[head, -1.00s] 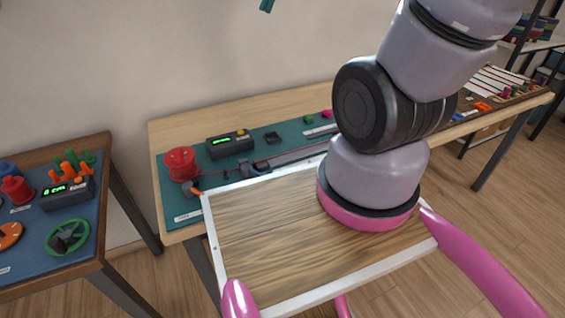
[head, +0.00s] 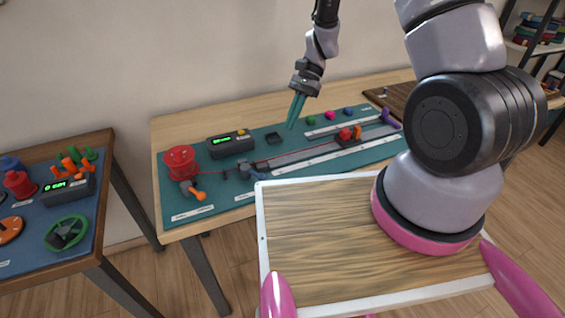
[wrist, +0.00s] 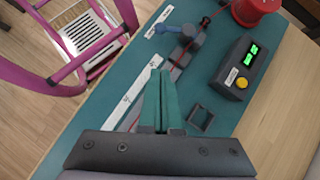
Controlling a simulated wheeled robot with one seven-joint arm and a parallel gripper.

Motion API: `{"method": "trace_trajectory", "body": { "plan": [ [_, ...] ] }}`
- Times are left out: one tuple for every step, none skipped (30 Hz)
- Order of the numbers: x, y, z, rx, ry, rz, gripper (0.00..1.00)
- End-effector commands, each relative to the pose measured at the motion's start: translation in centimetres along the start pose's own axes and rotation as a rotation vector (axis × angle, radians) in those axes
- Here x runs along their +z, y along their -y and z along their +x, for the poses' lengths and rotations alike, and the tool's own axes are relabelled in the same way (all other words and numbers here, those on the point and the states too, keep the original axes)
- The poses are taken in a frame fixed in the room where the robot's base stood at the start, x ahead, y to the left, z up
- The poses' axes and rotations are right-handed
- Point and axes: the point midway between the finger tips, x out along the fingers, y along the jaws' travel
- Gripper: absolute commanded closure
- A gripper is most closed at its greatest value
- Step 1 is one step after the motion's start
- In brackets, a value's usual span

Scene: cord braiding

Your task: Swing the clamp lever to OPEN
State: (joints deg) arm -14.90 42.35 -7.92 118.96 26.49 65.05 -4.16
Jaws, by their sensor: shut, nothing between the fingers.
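A small grey clamp (head: 245,168) stands on the teal mat, on the line of the red cord. A blue lever (head: 259,175) sticks out from it toward the front edge; in the wrist view the clamp (wrist: 189,42) and blue lever (wrist: 168,28) show beyond my fingers. The lettering on the nearby white labels is too small to read. My gripper (head: 294,112) is shut and empty, with teal fingers pointing down above the mat, to the right of the clamp and apart from it. The closed fingers (wrist: 160,100) also show in the wrist view.
Left of the clamp are a red spool (head: 181,160) and an orange-handled part (head: 197,192). Behind stand a dark box with a green display (head: 231,144) and a small square tray (head: 273,138). A red-knobbed slide (head: 347,135) lies to the right.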

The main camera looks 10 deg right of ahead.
Motion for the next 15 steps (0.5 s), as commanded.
{"method": "trace_trajectory", "body": {
  "plan": [
    [-0.2,0.0,0.6,0.006,0.007,0.007,1.00],
    [-0.3,-0.1,0.8,0.008,0.009,0.009,1.00],
    [-0.3,-0.1,1.1,0.009,0.011,0.011,1.00],
    [-0.3,-0.1,1.3,0.009,0.012,0.011,1.00],
    [-0.3,0.0,1.5,0.009,0.012,0.012,1.00],
    [-0.3,-0.1,2.0,0.009,0.012,0.012,1.00],
    [-0.3,-0.1,2.4,0.010,0.013,0.012,1.00],
    [-0.3,-0.1,2.9,0.010,0.013,0.013,1.00],
    [-0.2,-0.2,3.6,0.012,0.013,0.013,1.00],
    [-0.2,-0.1,4.2,0.011,0.014,0.012,1.00],
    [-0.2,-0.2,4.9,0.012,0.013,0.011,1.00],
    [-0.2,-0.2,5.8,0.012,0.014,0.013,1.00],
    [-0.2,-0.2,6.4,0.012,0.012,0.013,1.00],
    [-0.2,-0.2,7.1,0.012,0.013,0.013,1.00],
    [-0.2,-0.2,8.0,0.012,0.013,0.012,1.00]
  ]
}}
